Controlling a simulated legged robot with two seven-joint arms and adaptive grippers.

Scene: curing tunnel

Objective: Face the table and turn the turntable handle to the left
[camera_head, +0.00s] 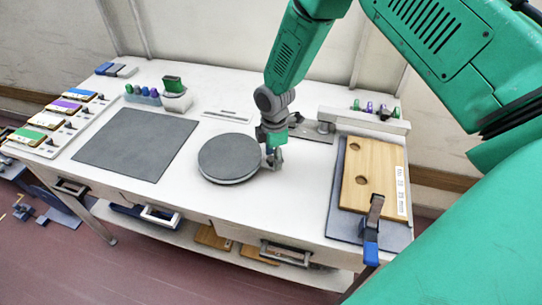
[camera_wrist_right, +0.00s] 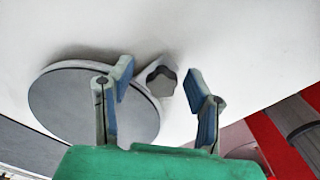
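The turntable (camera_head: 228,157) is a round, dark grey disc with a pale rim, lying flat near the middle of the white table (camera_head: 285,210). In the right wrist view, the turntable (camera_wrist_right: 95,105) is at the left. Its handle, a dark lobed knob (camera_wrist_right: 161,80) on a pale arm, sticks out from the disc's edge. My right gripper (camera_head: 274,158) points down at the disc's right side, where it largely hides the handle. In the wrist view, the right gripper (camera_wrist_right: 158,82) is open, with a fingertip on either side of the knob and gaps visible. My left gripper is not in view.
A dark grey mat (camera_head: 137,143) lies left of the turntable. A wooden board (camera_head: 372,177) with a blue-handled clamp (camera_head: 371,235) is at the right. Small coloured pieces stand along the back and left edge. Bare table lies in front of the turntable.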

